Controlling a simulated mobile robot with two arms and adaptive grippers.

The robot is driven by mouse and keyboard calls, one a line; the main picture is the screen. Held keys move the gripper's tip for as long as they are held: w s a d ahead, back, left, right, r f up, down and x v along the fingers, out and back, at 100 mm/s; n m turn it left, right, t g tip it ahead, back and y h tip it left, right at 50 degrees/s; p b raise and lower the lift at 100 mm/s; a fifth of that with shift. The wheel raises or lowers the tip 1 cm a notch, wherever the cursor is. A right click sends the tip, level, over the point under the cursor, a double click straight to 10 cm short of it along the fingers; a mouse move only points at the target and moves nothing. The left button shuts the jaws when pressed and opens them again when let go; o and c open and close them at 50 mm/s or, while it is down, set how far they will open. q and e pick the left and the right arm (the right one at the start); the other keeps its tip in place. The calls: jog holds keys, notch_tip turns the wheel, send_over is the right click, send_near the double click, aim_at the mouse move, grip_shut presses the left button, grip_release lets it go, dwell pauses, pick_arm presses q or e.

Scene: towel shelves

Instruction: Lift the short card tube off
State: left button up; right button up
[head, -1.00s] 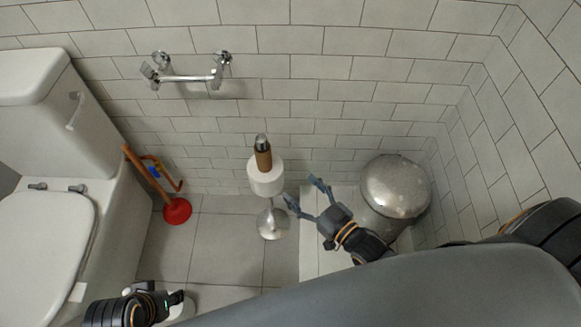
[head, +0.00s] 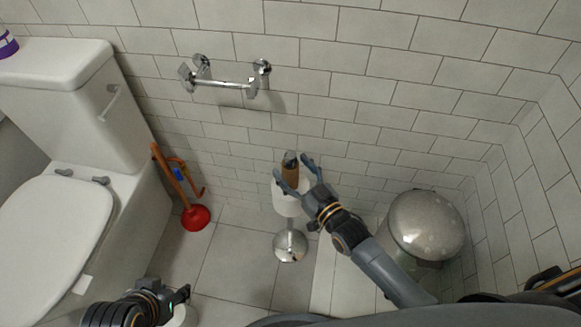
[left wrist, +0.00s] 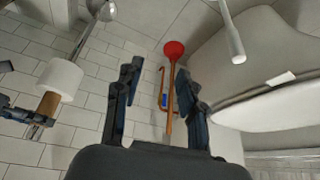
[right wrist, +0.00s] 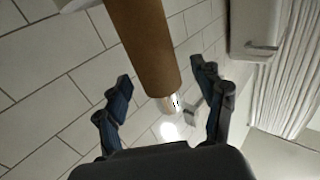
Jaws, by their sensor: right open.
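The short brown card tube (head: 290,174) sits upright around the top of the chrome stand's post, above a white toilet roll (head: 287,203). The post's chrome tip (head: 290,157) sticks out above the tube. My right gripper (head: 294,172) is open at the tube, its fingers either side of it in the head view. In the right wrist view the tube (right wrist: 145,45) shows large between and beyond the open fingers, with the chrome tip (right wrist: 173,103) at its end. My left gripper (left wrist: 165,85) is open and empty, low near the toilet. The tube also shows in the left wrist view (left wrist: 47,104).
The chrome stand's round base (head: 290,247) rests on the tiled floor. A metal bin (head: 427,225) stands at the right. A red plunger (head: 195,217) leans by the toilet (head: 50,215). A chrome wall holder (head: 222,82) is mounted above.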

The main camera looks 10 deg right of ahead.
jog(key=shift+x, duration=0.75)
pick_arm(q)
jog(key=shift+w+d+r+t, duration=0.15)
jog(key=shift+w+t, duration=0.1)
jog(key=shift+w, duration=0.15)
jog(key=shift+w+d+r+t, duration=0.1)
jog(key=shift+w+t, duration=0.15)
jog(key=shift+w, duration=0.15)
pick_arm(e)
jog(key=shift+c, duration=0.2)
jog(key=c, duration=1.2)
pick_arm(q)
jog(key=shift+s, duration=0.1)
pick_arm(e)
jog(key=shift+r, duration=0.1)
